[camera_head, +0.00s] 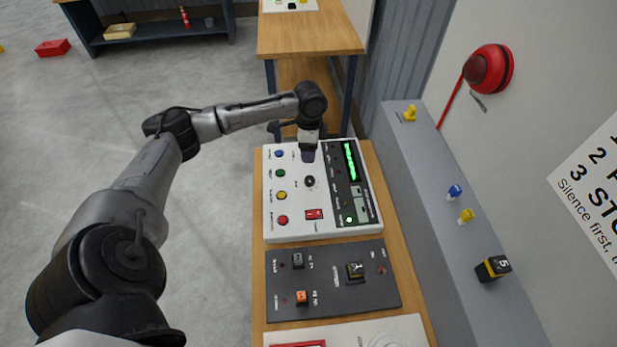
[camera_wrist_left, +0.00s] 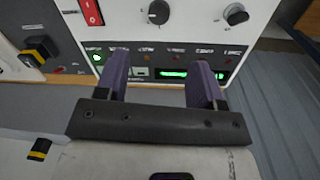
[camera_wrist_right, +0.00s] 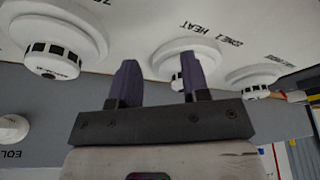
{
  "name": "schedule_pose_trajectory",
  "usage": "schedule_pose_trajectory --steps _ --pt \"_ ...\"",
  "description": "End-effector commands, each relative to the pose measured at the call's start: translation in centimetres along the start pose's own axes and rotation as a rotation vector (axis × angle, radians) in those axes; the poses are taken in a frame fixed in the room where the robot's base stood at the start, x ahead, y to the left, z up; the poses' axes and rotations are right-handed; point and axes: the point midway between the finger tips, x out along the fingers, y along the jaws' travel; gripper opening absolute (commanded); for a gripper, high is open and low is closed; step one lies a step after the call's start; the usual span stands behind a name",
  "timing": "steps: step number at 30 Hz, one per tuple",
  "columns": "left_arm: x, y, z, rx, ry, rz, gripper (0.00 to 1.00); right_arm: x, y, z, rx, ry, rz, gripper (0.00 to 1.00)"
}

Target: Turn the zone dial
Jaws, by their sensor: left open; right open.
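The white control panel (camera_head: 274,225) lies on the wooden bench. It has a black dial (camera_head: 309,181), which also shows in the left wrist view (camera_wrist_left: 158,12). A second black dial (camera_wrist_left: 236,14) shows only in the left wrist view. I cannot read which dial is the zone dial. My left gripper (camera_head: 308,156) is over the far part of the panel and hides the second dial in the head view. Its purple fingers (camera_wrist_left: 160,70) are open and empty, apart from both dials. My right gripper (camera_wrist_right: 160,75) is open and empty near white round detectors.
Colored buttons (camera_head: 281,195) and a red rocker switch (camera_head: 314,214) sit near the dials. A dark switch panel (camera_head: 335,295) lies nearer. A grey ledge (camera_head: 430,180) runs along the right. Labelled detectors (camera_wrist_right: 190,50) are near my right gripper.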

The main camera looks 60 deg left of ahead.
Motion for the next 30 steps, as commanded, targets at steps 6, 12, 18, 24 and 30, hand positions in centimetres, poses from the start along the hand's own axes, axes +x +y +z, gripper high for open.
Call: schedule_pose_trajectory --steps 6,12,18,24,30 --pt "3.9 0.1 0.0 0.000 -0.003 0.002 0.62 0.2 0.0 0.1 -0.001 -0.001 0.001 0.43" --pt "7.6 0.1 0.0 -0.001 -0.003 0.001 0.62 0.4 0.1 0.2 -0.003 -0.002 0.002 0.43" --pt "10.6 0.1 0.0 0.000 -0.003 -0.001 0.62 0.6 0.1 0.2 -0.004 -0.002 0.003 0.43" --pt "12.3 0.1 0.0 -0.001 -0.001 -0.001 0.62 0.7 0.1 0.3 -0.004 -0.002 0.003 0.43" --pt "12.9 0.0 0.0 0.000 -0.001 -0.002 0.62 0.7 0.1 0.3 -0.003 -0.002 0.002 0.43"
